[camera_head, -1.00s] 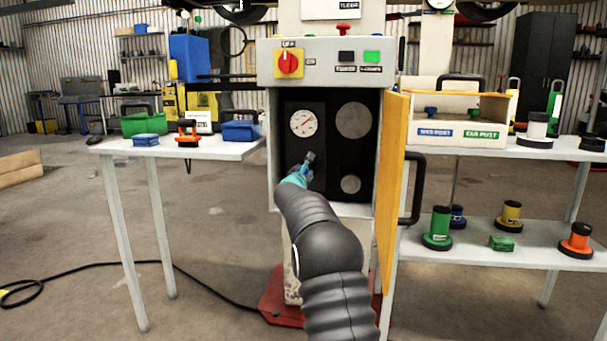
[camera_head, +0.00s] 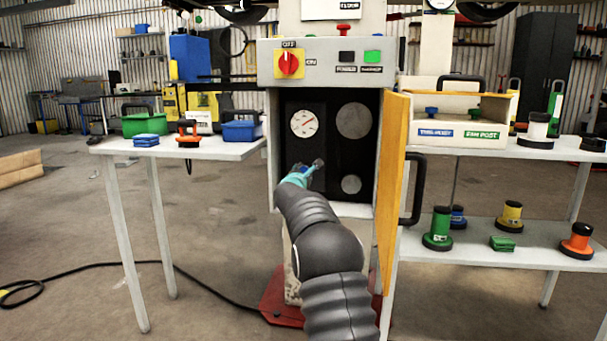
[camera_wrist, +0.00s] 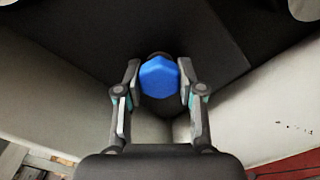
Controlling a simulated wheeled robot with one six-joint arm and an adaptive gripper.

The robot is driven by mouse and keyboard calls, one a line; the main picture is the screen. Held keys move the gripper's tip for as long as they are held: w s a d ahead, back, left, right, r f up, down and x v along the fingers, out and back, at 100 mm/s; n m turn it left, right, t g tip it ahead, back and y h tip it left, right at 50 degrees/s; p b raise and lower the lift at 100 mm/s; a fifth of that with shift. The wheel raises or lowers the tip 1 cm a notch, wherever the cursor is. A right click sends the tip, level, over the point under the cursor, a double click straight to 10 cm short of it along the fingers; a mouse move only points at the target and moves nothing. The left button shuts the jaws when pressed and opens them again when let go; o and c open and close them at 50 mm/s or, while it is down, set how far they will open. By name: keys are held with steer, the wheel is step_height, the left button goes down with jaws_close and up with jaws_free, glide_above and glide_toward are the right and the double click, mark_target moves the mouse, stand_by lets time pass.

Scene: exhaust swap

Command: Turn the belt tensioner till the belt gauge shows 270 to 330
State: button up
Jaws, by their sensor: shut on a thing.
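The belt gauge (camera_head: 304,123) is a white round dial with a red needle, at the upper left inside the open cabinet. Its numbers are too small to read. The belt tensioner (camera_wrist: 159,77) shows in the wrist view as a blue hexagonal head against the dark panel. My gripper (camera_wrist: 160,88) is shut on this head, with one finger on each side of it. In the head view my gripper (camera_head: 312,169) is at the panel below the gauge and covers most of the tensioner.
A yellow cabinet door (camera_head: 392,190) stands open just right of my arm. Two grey discs, one large (camera_head: 353,120) and one small (camera_head: 351,184), sit on the panel's right side. A red and yellow switch (camera_head: 289,64) is above the opening. Tables flank the cabinet.

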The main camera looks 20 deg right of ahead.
steer(key=shift+f, duration=0.15)
steer(key=o, duration=1.1)
steer(key=shift+o, duration=0.2)
